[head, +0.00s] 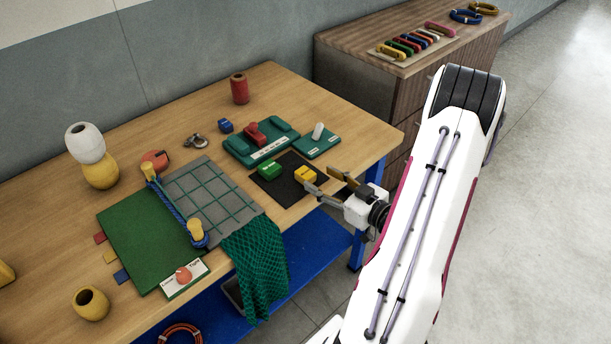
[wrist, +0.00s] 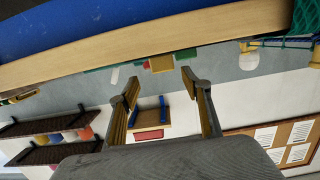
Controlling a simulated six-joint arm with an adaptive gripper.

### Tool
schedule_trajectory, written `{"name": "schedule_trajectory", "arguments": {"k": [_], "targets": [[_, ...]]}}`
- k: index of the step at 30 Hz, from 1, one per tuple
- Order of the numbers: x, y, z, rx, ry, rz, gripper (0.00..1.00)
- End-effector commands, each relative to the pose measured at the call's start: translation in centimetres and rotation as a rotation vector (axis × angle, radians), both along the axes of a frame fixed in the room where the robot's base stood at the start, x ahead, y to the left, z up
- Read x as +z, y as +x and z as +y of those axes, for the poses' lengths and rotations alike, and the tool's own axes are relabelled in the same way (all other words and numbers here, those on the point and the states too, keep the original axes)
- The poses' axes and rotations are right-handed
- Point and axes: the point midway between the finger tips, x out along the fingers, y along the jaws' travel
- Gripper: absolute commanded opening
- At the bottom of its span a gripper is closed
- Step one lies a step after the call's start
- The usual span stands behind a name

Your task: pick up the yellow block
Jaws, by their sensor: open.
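The yellow block (head: 305,174) sits on a black mat (head: 282,190) near the table's right front edge. A green block (head: 269,169) is on the same mat, to its left. My gripper (head: 320,178) comes in from the right at the table edge, its fingers open and pointing toward the yellow block. In the wrist view, which looks upside down, the yellow block (wrist: 161,64) shows beyond the gap between my open fingertips (wrist: 160,80). Nothing is between the fingers. Whether a fingertip touches the block cannot be told.
Green trays (head: 262,149) with a red piece and a white lever stand behind the mat. A grey gridded board (head: 205,190) and a hanging green net (head: 257,265) lie left. A wooden cabinet (head: 365,95) stands behind the table.

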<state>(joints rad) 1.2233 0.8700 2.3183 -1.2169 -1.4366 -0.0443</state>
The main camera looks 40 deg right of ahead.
Motion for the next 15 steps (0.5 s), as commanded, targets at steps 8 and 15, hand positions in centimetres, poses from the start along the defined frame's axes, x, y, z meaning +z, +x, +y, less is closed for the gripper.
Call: {"name": "schedule_trajectory", "arguments": {"k": [8,15], "targets": [[-0.21,1.26,0.05,0.000,0.000,0.000,0.48],[-0.20,1.25,0.04,0.000,0.000,0.000,0.48]]}}
